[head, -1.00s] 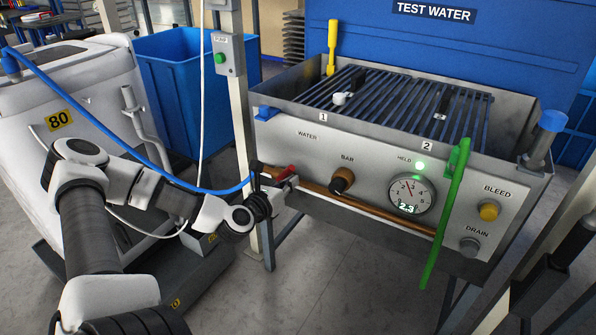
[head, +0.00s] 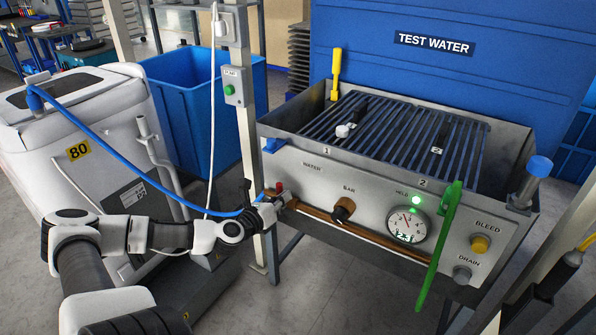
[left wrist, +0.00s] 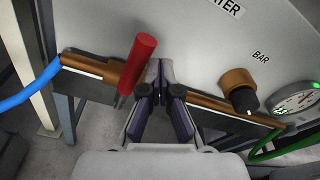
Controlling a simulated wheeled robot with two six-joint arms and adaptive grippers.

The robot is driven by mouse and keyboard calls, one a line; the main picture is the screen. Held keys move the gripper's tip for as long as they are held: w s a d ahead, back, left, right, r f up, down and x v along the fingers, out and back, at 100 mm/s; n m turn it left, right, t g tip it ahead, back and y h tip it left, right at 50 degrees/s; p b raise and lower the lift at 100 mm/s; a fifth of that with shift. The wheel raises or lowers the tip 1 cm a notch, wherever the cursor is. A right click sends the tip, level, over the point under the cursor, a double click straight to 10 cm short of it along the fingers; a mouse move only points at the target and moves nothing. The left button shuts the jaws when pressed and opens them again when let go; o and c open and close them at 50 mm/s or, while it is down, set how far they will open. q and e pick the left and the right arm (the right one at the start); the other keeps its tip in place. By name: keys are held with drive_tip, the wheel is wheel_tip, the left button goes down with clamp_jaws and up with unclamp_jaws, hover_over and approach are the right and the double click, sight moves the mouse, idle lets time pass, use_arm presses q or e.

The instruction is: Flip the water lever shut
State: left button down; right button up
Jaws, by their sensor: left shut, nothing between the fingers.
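The red water lever (head: 279,187) sits on the copper pipe at the left end of the bench's front panel. In the left wrist view the lever (left wrist: 138,62) stands out across the pipe, leaning a little to the right. My left gripper (head: 282,200) is shut and empty at the pipe. In the left wrist view its fingertips (left wrist: 160,68) are together just right of the lever, with a narrow gap seeming to show between. Whether they touch the lever is unclear. My right gripper is not in view.
A blue hose (head: 130,160) runs to the pipe's left end. Right of the lever are the bar knob (head: 342,210), the gauge (head: 407,225) and a green hose (head: 437,245). A lit green lamp shows above the gauge. A post (head: 247,140) stands left of the bench.

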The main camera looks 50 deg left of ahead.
use_arm(q)
drive_tip(key=shift+a+r+p, duration=0.1)
drive_tip(key=shift+a+p, duration=0.2)
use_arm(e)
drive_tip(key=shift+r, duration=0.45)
use_arm(q)
drive_tip(key=shift+a, duration=0.15)
